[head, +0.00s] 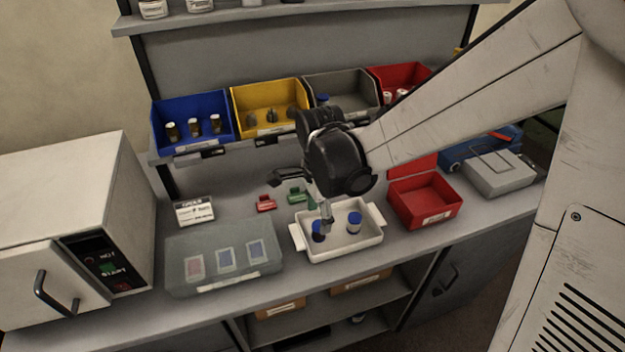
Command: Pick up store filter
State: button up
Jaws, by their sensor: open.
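A white tray (345,246) with two side handles stands on the workbench. Two small blue-capped containers sit in it: the left one (318,232) and the right one (354,222). No label tells me which thing is the store filter. My black gripper (323,214) points down over the left half of the tray. Its jaws are open, and a fingertip is right at the left container, partly covering it. I cannot tell whether they touch.
A translucent box (222,281) lies left of the tray, a red open box (425,220) right of it. Small red (265,203) and green (296,195) pieces lie behind it. Blue (162,143), yellow (238,125), grey and red bins line the shelf. A white oven-like unit (70,200) stands left.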

jog(key=shift+w+d+f, duration=0.1)
jog(key=shift+w+f, duration=0.05)
jog(key=shift+f, duration=1.25)
jog(key=shift+w+f, duration=0.15)
jog(key=shift+f, duration=1.2)
jog(key=shift+c, duration=0.4)
jog(key=c, duration=1)
jog(key=shift+c, duration=0.3)
jog(key=shift+r, duration=0.2)
